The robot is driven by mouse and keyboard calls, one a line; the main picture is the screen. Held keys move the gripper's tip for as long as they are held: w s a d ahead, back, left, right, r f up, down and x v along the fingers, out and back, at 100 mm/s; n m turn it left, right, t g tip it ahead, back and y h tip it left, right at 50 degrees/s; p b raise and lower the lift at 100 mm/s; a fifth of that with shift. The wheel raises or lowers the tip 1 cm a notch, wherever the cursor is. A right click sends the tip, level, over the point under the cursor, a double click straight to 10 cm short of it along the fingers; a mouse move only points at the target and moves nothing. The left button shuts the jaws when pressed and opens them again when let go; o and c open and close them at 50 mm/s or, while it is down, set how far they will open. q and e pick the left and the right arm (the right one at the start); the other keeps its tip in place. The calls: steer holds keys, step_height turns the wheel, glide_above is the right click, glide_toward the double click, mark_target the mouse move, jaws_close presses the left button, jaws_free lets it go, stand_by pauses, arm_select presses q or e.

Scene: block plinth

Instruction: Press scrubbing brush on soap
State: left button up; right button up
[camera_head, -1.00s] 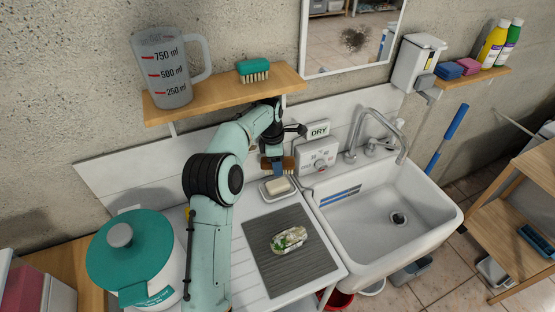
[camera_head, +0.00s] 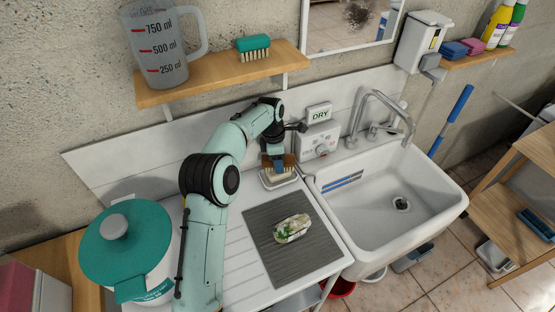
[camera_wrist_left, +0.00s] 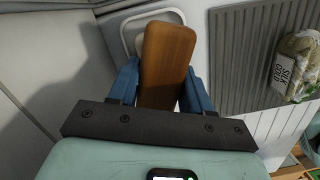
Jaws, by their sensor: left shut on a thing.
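My left gripper (camera_head: 276,163) is shut on the scrubbing brush (camera_head: 289,160), which has a brown wooden back and pale bristles facing down. In the left wrist view, the blue fingers of my left gripper (camera_wrist_left: 160,88) clasp the sides of the brush's wooden back (camera_wrist_left: 167,58). The brush is over the white soap dish (camera_head: 294,182) on the drainboard. The soap is mostly hidden under the brush; a pale edge of the soap (camera_wrist_left: 121,45) shows beside it in the left wrist view. I cannot tell for sure whether bristles and soap touch.
The sink (camera_head: 375,215) and tap (camera_head: 380,100) are on the right. A wooden shelf (camera_head: 215,78) with a jug (camera_head: 160,50) and green brush (camera_head: 253,47) hangs above. A teal-lidded pot (camera_head: 130,245) stands left.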

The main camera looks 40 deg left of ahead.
arm_select(q)
steer(key=shift+f, duration=0.45)
arm_select(e)
steer(key=shift+s+f, duration=0.1)
steer(key=shift+f, duration=0.05)
stand_by(0.8)
arm_select(q)
steer(key=shift+f, duration=0.15)
stand_by(1.4)
arm_select(e)
steer(key=shift+r, duration=0.25)
arm_select(q)
steer(key=shift+r+p, duration=1.4)
steer(key=shift+r, duration=1.7)
steer(key=shift+s+d+r, duration=0.1)
steer(key=shift+d+r, duration=0.05)
steer(key=shift+r, duration=0.5)
arm_select(e)
steer(key=w+r, duration=0.4)
steer(key=shift+w+t, duration=0.25)
steer(key=shift+t, duration=0.05)
steer(key=shift+d, duration=0.1)
